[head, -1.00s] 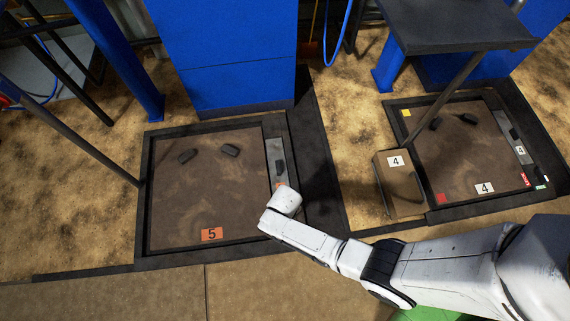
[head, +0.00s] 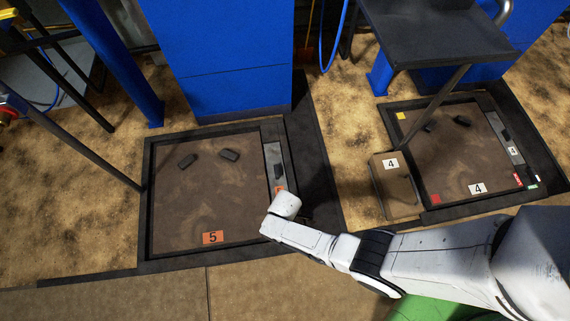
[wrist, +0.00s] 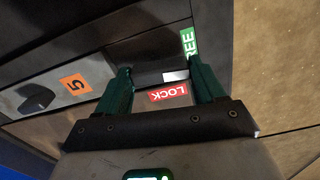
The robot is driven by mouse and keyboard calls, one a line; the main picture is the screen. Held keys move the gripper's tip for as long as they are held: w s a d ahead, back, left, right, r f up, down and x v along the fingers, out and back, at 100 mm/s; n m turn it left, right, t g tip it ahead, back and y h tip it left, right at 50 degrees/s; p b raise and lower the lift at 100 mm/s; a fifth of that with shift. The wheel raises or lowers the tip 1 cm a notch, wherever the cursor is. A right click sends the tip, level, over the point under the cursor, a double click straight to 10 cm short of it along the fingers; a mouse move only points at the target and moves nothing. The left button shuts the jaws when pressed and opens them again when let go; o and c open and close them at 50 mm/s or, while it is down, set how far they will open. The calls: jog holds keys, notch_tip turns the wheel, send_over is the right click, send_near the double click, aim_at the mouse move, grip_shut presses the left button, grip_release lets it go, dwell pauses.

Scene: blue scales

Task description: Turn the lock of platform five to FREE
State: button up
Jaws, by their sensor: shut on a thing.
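Platform five (head: 190,215) is a brown plate in a black floor frame, with an orange 5 label (head: 213,238) at its front edge. A grey strip on its right side also carries an orange 5 label (wrist: 75,85). In the wrist view, a red LOCK label (wrist: 167,96) and a green FREE label (wrist: 189,42), partly covered by a finger, mark the lock. My gripper (wrist: 158,70) has its green fingers on either side of the lock's handle, which is mostly hidden; a pale patch (wrist: 175,75) shows between them. In the head view my wrist hides the lock and fingers.
A black knob (wrist: 38,100) stands on the strip beside the lock. Platform four (head: 465,165) and a box labelled 4 (head: 395,190) lie to the right. A blue cabinet (head: 220,60) stands behind platform five. Bare floor lies in front.

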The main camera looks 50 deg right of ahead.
jog(key=shift+n, duration=0.6)
jog(key=o, duration=1)
jog(key=shift+o, duration=0.2)
notch_tip(320, 180, up, 11)
jog(key=p, duration=0.7)
jog(key=shift+f+p, duration=0.15)
jog(key=shift+p, duration=0.25)
